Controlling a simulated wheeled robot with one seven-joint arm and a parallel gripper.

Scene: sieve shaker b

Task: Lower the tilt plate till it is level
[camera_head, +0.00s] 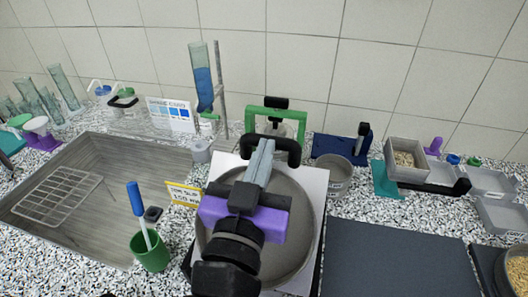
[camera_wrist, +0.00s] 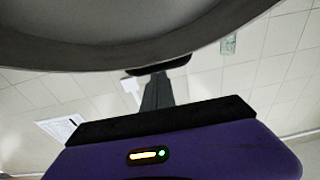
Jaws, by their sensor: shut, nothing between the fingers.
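The tilt plate (camera_head: 312,188) is a white square plate bearing a large round grey pan (camera_head: 298,214). A black handle (camera_head: 290,148) shows at its far edge; it also shows in the wrist view (camera_wrist: 172,66). I cannot tell the plate's exact angle. My gripper (camera_head: 266,146), with grey fingers and a purple body, reaches over the pan. Its fingertips are at the handle, shut with nothing between them. In the wrist view my fingers (camera_wrist: 157,80) end at the handle; I cannot tell whether they touch it. My arm hides the pan's middle and near side.
A green frame (camera_head: 283,103) stands behind the handle. A sink (camera_head: 90,190) with a wire rack (camera_head: 62,194) lies left, and a green cup (camera_head: 151,252) with a blue-handled tool stands near left. A small grey pan (camera_head: 335,174) is right of the plate. A dark mat (camera_head: 400,255) lies clear at right.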

